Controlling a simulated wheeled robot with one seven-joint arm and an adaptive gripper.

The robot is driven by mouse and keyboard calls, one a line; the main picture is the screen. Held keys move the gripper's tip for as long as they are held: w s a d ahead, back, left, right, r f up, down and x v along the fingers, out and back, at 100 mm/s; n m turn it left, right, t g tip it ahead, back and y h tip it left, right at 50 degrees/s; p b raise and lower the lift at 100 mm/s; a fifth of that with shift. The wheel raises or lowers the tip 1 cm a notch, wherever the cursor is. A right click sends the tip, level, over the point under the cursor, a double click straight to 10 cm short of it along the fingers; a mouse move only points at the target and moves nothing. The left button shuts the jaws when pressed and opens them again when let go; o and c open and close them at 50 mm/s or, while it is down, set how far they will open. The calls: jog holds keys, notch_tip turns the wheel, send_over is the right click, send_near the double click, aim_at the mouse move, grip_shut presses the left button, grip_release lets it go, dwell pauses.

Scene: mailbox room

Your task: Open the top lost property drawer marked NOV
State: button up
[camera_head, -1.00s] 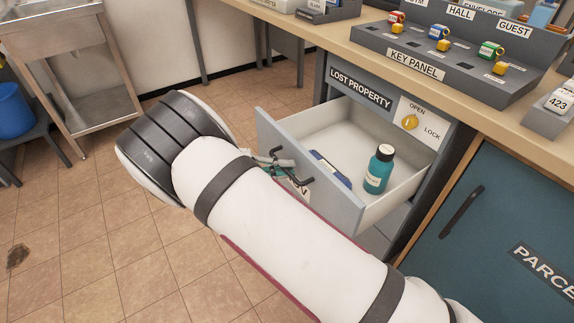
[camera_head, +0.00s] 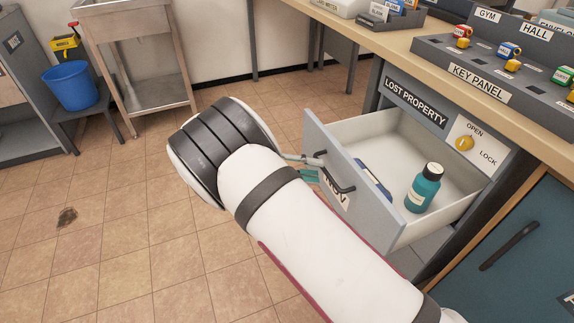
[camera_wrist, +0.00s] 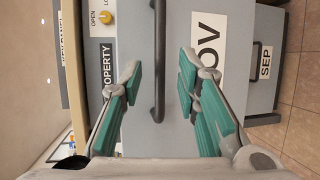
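The top lost property drawer (camera_head: 385,216), grey with a NOV label (camera_head: 336,188), stands pulled well out of the cabinet. Inside it are a teal bottle (camera_head: 424,190) with a dark cap and a flat blue item (camera_head: 374,178). Its black bar handle (camera_head: 338,176) also shows in the wrist view (camera_wrist: 159,60). My gripper (camera_wrist: 159,80) is open, its teal-padded fingers on either side of the handle and apart from it. In the head view my arm hides most of the gripper; only part of the fingers shows beside the drawer front.
A yellow knob (camera_head: 465,143) sits by OPEN and LOCK marks. The key panel (camera_head: 480,85) stands on the counter above. A blue parcel door (camera_head: 520,250) is at right. A SEP drawer (camera_wrist: 266,62) shows below NOV.

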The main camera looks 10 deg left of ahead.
jog(key=v, duration=0.8)
